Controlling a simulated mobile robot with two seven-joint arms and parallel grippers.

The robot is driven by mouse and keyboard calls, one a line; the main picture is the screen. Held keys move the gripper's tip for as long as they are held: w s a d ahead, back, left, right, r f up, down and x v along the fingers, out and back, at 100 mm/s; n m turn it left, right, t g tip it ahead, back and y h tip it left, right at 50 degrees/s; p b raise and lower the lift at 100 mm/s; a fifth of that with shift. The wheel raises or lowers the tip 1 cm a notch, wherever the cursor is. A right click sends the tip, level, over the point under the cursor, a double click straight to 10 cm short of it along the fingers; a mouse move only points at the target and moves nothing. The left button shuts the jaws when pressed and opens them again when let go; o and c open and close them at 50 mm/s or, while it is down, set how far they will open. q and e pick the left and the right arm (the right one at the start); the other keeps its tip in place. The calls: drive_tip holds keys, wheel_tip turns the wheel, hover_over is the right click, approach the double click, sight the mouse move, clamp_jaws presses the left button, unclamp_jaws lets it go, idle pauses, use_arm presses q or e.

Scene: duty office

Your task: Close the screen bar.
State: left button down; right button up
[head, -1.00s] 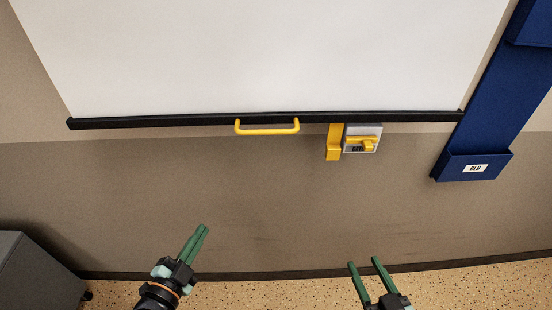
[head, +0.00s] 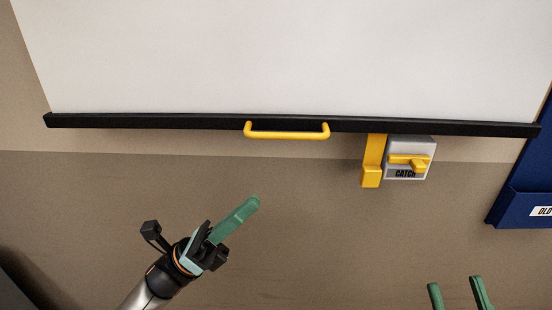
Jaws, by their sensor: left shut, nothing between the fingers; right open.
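The white screen (head: 280,55) hangs on the wall with a black screen bar (head: 190,122) along its bottom edge. A yellow handle (head: 287,135) hangs from the middle of the bar. Below the bar to the right are a yellow hooked strip (head: 373,160) and a grey box marked CATCH (head: 422,148) with a yellow lever (head: 408,161). My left gripper (head: 252,202) is shut and empty, below and left of the handle, apart from it. My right gripper (head: 456,285) is open and empty at the bottom right, below the catch; its base is out of frame.
A blue wall holder (head: 515,205) with a label reading OLD stands at the right edge. A dark grey cabinet (head: 12,290) shows at the bottom left corner.

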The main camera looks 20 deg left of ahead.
use_arm(q)
drive_tip(key=w+d+r+p, duration=0.1)
drive_tip(key=w+d+r, duration=0.2)
drive_tip(key=r, duration=0.5)
drive_tip(key=shift+d+r, duration=0.15)
drive_tip(key=shift+d, duration=0.25)
use_arm(e)
wheel_tip(320, 180, down, 8)
drive_tip(key=w+m+g+h, duration=0.2)
drive_tip(key=g+h, duration=0.1)
drive_tip(key=shift+w+d+f+m+h, duration=0.2)
drive_tip(key=shift+d+f+m+h, duration=0.1)
drive_tip(key=shift+d+m, duration=0.1)
use_arm(q)
drive_tip(key=shift+r+p, duration=0.15)
drive_tip(key=shift+p, duration=0.15)
